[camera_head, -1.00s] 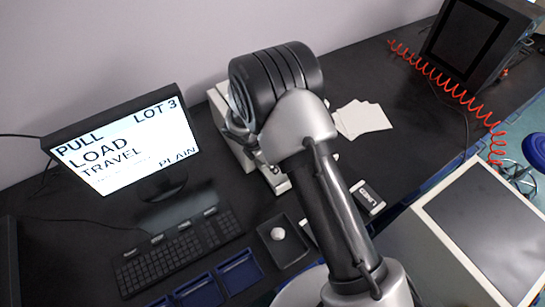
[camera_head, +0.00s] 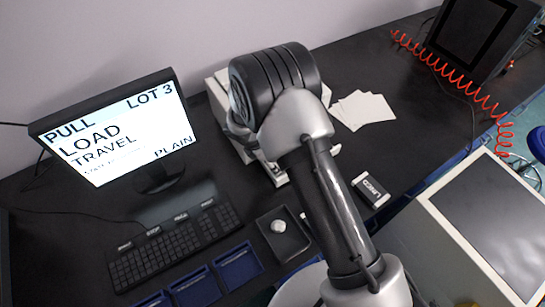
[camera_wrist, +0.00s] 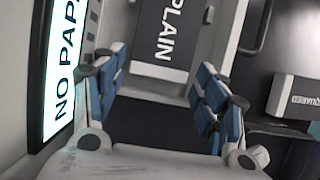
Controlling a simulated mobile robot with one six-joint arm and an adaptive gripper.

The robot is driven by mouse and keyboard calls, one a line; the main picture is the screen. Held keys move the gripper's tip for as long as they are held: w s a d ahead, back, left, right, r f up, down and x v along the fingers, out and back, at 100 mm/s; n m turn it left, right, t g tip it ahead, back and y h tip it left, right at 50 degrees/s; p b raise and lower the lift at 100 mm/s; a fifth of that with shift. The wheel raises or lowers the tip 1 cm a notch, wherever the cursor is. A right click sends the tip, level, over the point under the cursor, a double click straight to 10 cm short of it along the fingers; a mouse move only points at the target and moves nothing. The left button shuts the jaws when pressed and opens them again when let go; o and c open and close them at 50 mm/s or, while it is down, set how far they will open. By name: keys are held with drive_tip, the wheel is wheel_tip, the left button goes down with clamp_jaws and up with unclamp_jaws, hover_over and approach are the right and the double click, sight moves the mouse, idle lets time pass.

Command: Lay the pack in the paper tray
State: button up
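A pack marked PLAIN (camera_wrist: 166,32), with a dark label and pale edges, lies beyond my fingertips in the wrist view. My gripper (camera_wrist: 160,64) is open, its blue-padded fingers apart with nothing visibly clamped between them. Pale surfaces border the pack, but I cannot tell whether it lies inside the paper tray. A lit screen reading NO PAP (camera_wrist: 62,75) stands to the left; its last letters are cut off. In the head view my arm hides the gripper and much of the pale machine (camera_head: 222,95) behind it.
Another pack, marked SQUARED (camera_wrist: 300,102), lies at right in the wrist view. A small labelled pack (camera_head: 370,190) lies right of my arm. Loose white sheets (camera_head: 362,110), a monitor (camera_head: 115,130), a keyboard (camera_head: 175,247) and blue bins (camera_head: 238,266) share the black bench.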

drive_tip(key=shift+o, duration=1.3)
drive_tip(key=shift+w+a+r, duration=0.1)
drive_tip(key=shift+r, duration=0.1)
drive_tip(key=shift+s+r+p, duration=0.2)
drive_tip(key=shift+r+p, duration=0.25)
drive_tip(key=shift+r, duration=0.15)
drive_tip(key=s+d+r+p, duration=0.2)
drive_tip(key=s+r+p, duration=0.1)
drive_tip(key=r, duration=0.2)
drive_tip(key=shift+d+r, duration=0.2)
drive_tip(key=shift+s, duration=0.1)
